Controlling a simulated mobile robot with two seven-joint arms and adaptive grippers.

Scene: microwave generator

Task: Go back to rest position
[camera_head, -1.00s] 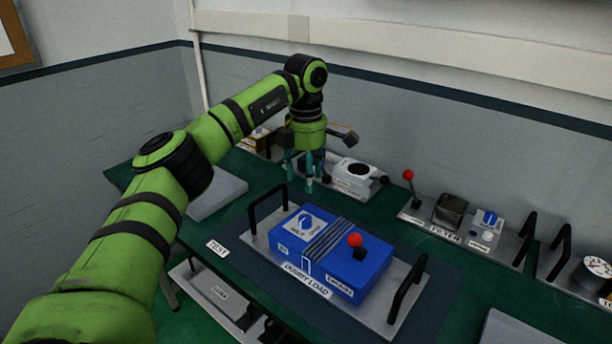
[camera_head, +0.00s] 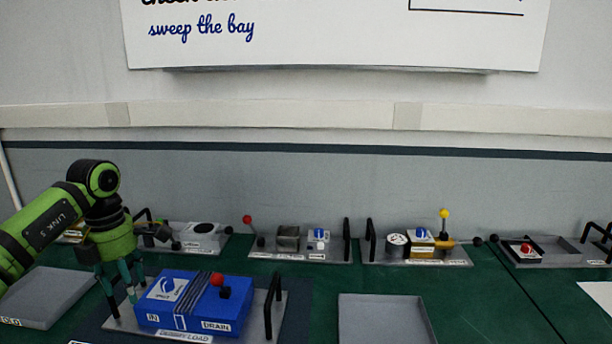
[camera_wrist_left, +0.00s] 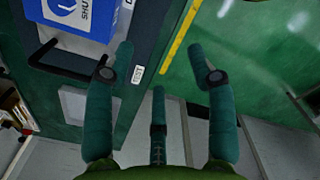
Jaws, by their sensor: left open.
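My left gripper (camera_head: 122,284) hangs from the green left arm at the left of the head view, fingers pointing down, beside the left end of the blue dummy load box (camera_head: 222,312). In the left wrist view its teal fingers (camera_wrist_left: 168,75) are spread apart with nothing between them. The blue box (camera_wrist_left: 88,14) shows at the top left there, with a black handle (camera_wrist_left: 62,62) below it, apart from the fingers. I cannot tell the exact gap from the head view. My right gripper is not in view.
An empty grey tray (camera_head: 385,318) lies right of the box. Another grey tray (camera_head: 45,298) lies at the left.

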